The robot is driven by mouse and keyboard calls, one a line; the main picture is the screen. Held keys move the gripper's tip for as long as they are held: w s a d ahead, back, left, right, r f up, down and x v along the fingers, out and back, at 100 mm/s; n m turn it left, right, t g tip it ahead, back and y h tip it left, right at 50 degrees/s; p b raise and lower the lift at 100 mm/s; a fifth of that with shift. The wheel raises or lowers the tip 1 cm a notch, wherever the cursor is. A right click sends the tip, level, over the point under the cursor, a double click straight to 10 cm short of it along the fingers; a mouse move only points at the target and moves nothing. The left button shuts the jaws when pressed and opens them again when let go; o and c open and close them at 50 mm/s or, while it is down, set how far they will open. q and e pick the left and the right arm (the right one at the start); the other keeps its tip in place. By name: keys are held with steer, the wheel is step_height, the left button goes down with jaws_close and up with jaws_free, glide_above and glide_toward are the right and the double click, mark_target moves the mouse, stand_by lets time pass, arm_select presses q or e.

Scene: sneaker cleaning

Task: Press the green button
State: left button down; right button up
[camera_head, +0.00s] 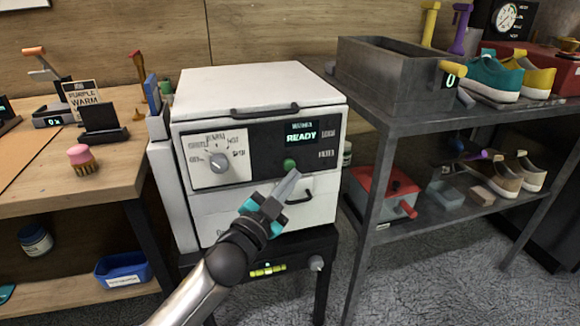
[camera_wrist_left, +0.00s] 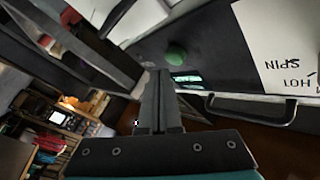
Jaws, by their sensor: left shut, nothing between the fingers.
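The green button (camera_head: 290,164) is a small round knob on the dark panel of the white washer (camera_head: 265,90), below a display reading READY. My left gripper (camera_head: 293,174) is shut and empty, its fingertips just below the button in the head view. I cannot tell from the head view whether they touch it. In the left wrist view the green button (camera_wrist_left: 176,55) shows beyond and slightly right of the shut fingertips (camera_wrist_left: 158,74), with a small gap in the picture. My right gripper is not in view.
A white dial (camera_head: 219,161) is left of the button, and a dark handle (camera_head: 300,193) is below it. A grey metal shelf (camera_head: 430,122) with shoes stands to the right. A wooden table (camera_head: 60,180) with a pink brush (camera_head: 82,160) stands to the left.

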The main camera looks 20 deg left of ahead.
arm_select(q)
steer(key=shift+w, duration=0.1)
stand_by(0.5)
steer(key=shift+w+a, duration=0.25)
steer(key=shift+w+a, duration=0.25)
steer(key=shift+w, duration=0.2)
stand_by(0.8)
steer(key=shift+s+p, duration=0.1)
steer(key=shift+p, duration=0.2)
steer(key=shift+s+d+p, duration=0.3)
steer(key=shift+s+d, duration=0.2)
steer(key=shift+s, duration=0.2)
steer(key=s+d, duration=0.1)
steer(key=s+d+p, duration=0.1)
steer(key=s, duration=0.2)
steer(key=shift+s+d, duration=0.1)
steer(key=shift+d, duration=0.3)
